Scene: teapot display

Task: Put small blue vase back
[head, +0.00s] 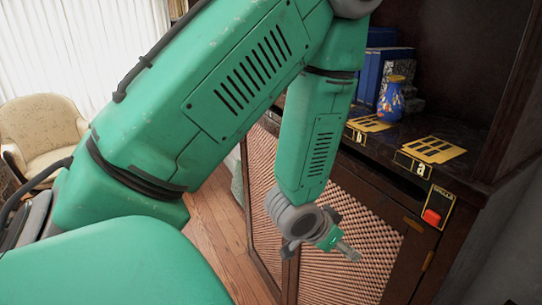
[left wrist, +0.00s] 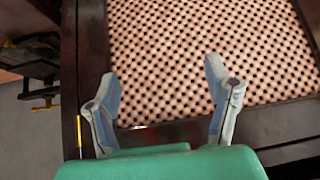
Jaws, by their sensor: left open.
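The small blue vase (head: 391,100) has a yellow rim and coloured patterns. It stands upright on the dark cabinet shelf (head: 397,133), near the back, behind the gold marking labelled b (head: 368,124). A second gold marking, labelled a (head: 432,150), lies to its right and is bare. My left gripper (head: 347,250) hangs below the shelf, in front of the cabinet's woven door, well apart from the vase. In the left wrist view my left gripper (left wrist: 160,80) has its fingers spread with nothing between them. My right gripper is not in view.
Blue books (head: 378,72) stand behind the vase. A red button (head: 431,217) sits on the cabinet front at the right. Woven door panels (head: 352,215) are below the shelf. A beige armchair (head: 42,130) is at the far left. The wooden floor (head: 218,230) is clear.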

